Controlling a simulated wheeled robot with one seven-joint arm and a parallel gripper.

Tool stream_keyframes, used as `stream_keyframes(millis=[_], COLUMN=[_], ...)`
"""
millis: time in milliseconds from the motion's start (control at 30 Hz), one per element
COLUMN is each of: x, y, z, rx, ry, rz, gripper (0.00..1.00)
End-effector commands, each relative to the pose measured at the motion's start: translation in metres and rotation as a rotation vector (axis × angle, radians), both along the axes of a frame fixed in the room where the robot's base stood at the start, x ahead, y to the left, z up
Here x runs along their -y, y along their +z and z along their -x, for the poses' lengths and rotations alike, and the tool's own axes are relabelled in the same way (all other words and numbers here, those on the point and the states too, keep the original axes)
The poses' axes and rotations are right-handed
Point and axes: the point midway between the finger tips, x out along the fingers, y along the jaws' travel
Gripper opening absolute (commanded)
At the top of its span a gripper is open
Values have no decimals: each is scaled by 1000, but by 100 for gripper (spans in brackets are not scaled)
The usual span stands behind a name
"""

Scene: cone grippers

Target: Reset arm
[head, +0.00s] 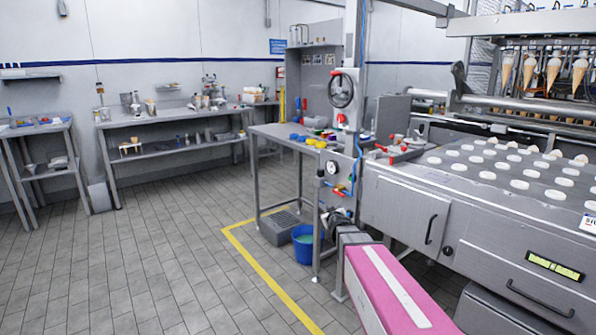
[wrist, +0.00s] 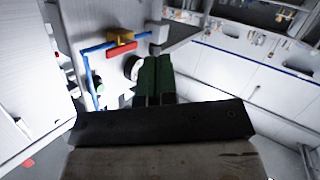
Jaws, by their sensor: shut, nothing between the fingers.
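My gripper (wrist: 154,62) shows in the wrist view, with its two dark green fingers side by side, shut and empty. Beyond the fingertips is a pale panel with a round gauge (wrist: 132,67), partly hidden by the fingers, a red handle (wrist: 121,48) and blue tubing (wrist: 88,77). The fingers overlap the panel in the picture, and I cannot tell how far away it is. My gripper and arm do not show in the head view.
In the head view a post with a gauge (head: 332,168) and handwheel (head: 341,91) stands by the steel machine (head: 400,206). A pink-topped block (head: 390,285) is in front, with a blue bucket (head: 303,244) behind it. Side tables (head: 170,118) line the wall. The tiled floor at left is clear.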

Motion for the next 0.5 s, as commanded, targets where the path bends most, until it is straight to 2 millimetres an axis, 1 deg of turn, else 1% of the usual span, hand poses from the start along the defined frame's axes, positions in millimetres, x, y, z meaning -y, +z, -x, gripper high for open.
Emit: stream_keyframes(millis=[33,100,167,200,267,300,367,400,467,500], x=[0,0,1,2,4,6,10,13,17,21], y=[-16,-38,-57,-69,-85,-95,-109,-116,-126,-131], z=[20,43,65,81,106,124,152,171,198,216], rx=[-88,-222,-339,-417,-536,-614,-731,-808,-919,-986], ry=[12,21,20,14,-3,-18,-49,-73,-117,-146], rz=[-22,-56,-82,-98,-120,-133,-150,-159,-170,-175], gripper=[0,0,0,0,0,0,0,0,0,0])
